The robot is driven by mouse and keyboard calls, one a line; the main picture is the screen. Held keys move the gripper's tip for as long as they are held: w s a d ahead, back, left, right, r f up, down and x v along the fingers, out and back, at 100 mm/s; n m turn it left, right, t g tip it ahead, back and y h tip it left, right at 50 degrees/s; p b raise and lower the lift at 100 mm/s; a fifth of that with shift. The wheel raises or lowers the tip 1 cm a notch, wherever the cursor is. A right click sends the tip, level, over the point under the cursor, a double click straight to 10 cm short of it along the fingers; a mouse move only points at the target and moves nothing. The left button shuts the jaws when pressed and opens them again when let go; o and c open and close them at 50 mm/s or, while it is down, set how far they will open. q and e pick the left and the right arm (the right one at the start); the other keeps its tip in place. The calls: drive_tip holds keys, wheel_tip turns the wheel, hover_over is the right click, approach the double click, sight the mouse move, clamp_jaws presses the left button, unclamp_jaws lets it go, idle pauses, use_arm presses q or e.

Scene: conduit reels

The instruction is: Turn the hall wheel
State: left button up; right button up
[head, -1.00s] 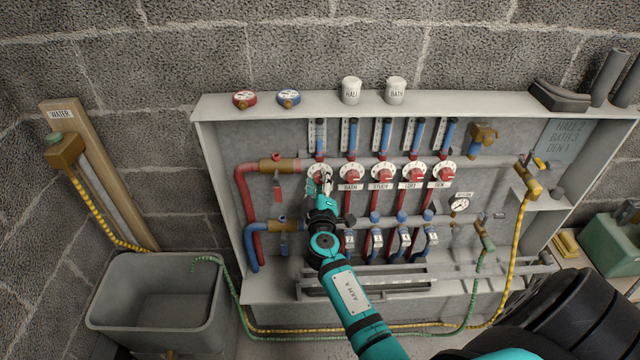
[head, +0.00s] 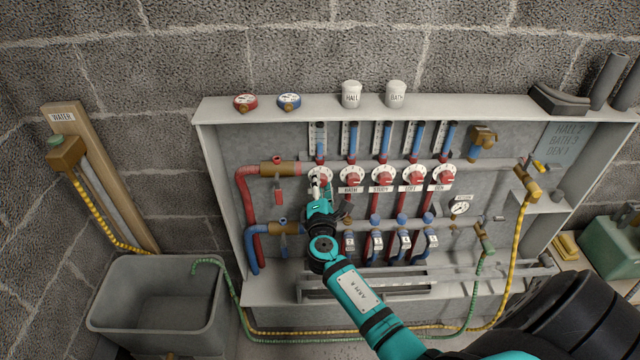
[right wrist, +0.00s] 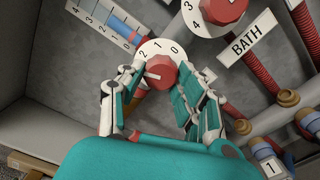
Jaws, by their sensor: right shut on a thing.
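The hall wheel is the leftmost red knob (right wrist: 161,72) on a white numbered dial (right wrist: 158,46), at the left end of the row of wheels in the panel. My right gripper (head: 318,180) reaches up to it and covers most of it and its name plate in the head view. In the right wrist view my right gripper (right wrist: 160,80) has one finger on each side of the red knob and is shut on it. The dial shows 0, 1 and 2 above the knob; its lower part is hidden. A pale mark on the knob points left. My left gripper is not in view.
The bath wheel (head: 352,175) sits close to the right, with further wheels beyond it. A red-handled valve (head: 278,190) is just left. A grey sink (head: 155,300) stands lower left.

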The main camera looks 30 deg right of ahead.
drive_tip(key=shift+f+n+p, duration=0.1)
drive_tip(key=shift+n+p, duration=2.65)
drive_tip(key=shift+n, duration=3.95)
drive_tip(key=shift+s+d+n, duration=0.1)
drive_tip(key=shift+n, duration=0.2)
drive_tip(key=o, duration=1.1)
drive_tip(key=shift+f, duration=0.1)
drive_tip(key=shift+o, duration=0.2)
drive_tip(key=v, duration=1.2)
